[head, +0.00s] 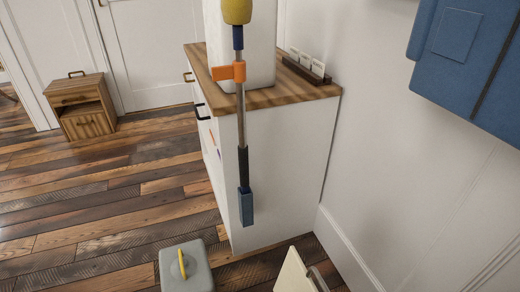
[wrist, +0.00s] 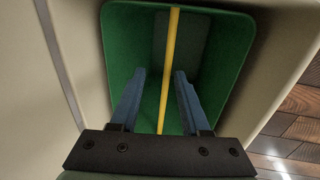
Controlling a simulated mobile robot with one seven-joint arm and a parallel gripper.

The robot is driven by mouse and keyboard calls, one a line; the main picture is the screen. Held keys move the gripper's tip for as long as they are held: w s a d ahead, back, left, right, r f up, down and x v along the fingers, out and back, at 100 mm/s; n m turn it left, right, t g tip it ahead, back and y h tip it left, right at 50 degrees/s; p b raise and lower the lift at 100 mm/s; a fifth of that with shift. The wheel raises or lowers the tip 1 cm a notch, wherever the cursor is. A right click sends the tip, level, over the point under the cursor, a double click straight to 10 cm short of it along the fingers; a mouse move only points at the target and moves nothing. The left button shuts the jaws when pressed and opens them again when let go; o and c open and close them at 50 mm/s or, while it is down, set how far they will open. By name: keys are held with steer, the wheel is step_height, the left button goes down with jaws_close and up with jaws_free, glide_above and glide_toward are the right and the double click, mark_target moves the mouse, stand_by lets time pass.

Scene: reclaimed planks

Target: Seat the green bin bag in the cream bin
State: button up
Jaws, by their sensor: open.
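In the wrist view, the green bin bag (wrist: 228,50) lines the opening of the cream bin (wrist: 284,48), with cream walls showing on both sides. The bag's lower part is hidden behind my gripper. A yellow bar (wrist: 172,40) runs across the green opening. My gripper (wrist: 161,74) is open, with its two blue fingers apart on either side of the bar, over the green interior. I cannot tell whether the fingers touch the bar. In the head view, a cream edge (head: 294,274) shows at the bottom; it may be the bin. My gripper is not visible there.
A white cabinet (head: 278,180) with a wooden top stands against the right wall. A grey box (head: 190,276) with a yellow handle is on the floor before it. A small wooden cabinet (head: 78,92) stands by the door. The plank floor (head: 110,195) at left is clear.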

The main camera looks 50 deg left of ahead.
step_height(320, 180, up, 12)
steer(key=s+p, duration=0.2)
steer(key=p, duration=0.4)
steer(key=shift+a, duration=0.45)
steer(key=shift+s+r, duration=0.1)
